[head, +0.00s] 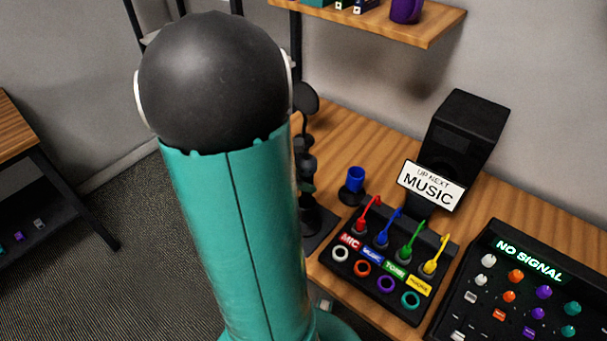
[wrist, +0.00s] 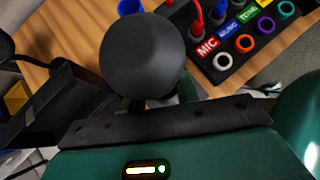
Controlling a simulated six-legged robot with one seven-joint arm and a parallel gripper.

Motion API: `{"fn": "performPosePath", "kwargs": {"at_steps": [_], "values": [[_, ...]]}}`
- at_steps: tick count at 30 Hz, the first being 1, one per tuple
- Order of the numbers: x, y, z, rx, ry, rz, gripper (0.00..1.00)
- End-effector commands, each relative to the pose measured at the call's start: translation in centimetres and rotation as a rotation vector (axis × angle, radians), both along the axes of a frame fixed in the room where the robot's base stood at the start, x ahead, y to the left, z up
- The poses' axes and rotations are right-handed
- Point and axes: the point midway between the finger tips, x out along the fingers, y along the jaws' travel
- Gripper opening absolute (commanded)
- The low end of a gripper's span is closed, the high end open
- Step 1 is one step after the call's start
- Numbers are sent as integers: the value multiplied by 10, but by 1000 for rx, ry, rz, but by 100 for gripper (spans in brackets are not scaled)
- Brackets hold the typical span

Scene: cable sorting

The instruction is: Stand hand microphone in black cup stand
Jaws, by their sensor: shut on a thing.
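The hand microphone's round dark grey head (wrist: 145,55) fills the upper middle of the wrist view. My gripper (wrist: 160,98) is shut on the microphone just below that head; the handle is mostly hidden. A small cup stand (head: 352,190) stands on the wooden desk in the head view, with a black base and a blue upper part. Its blue part also shows at the top edge of the wrist view (wrist: 130,6), just beyond the microphone head. The microphone and cup appear apart.
A patch box (head: 385,260) with red, blue, green and yellow plugs stands right of the cup. A mixer (head: 520,285) reads "NO SIGNAL". A black speaker (head: 465,135) and a "MUSIC" sign (head: 432,186) stand behind. A dark upright object (head: 306,100) is left of the cup.

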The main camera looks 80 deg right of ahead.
Motion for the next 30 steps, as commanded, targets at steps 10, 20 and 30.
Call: {"fn": "performPosePath", "kwargs": {"at_steps": [10, 20, 30], "values": [[0, 0, -26, 0, 2, 1, 0], [0, 0, -46, 0, 1, 1, 0], [0, 0, -51, -1, 1, 0, 0]]}}
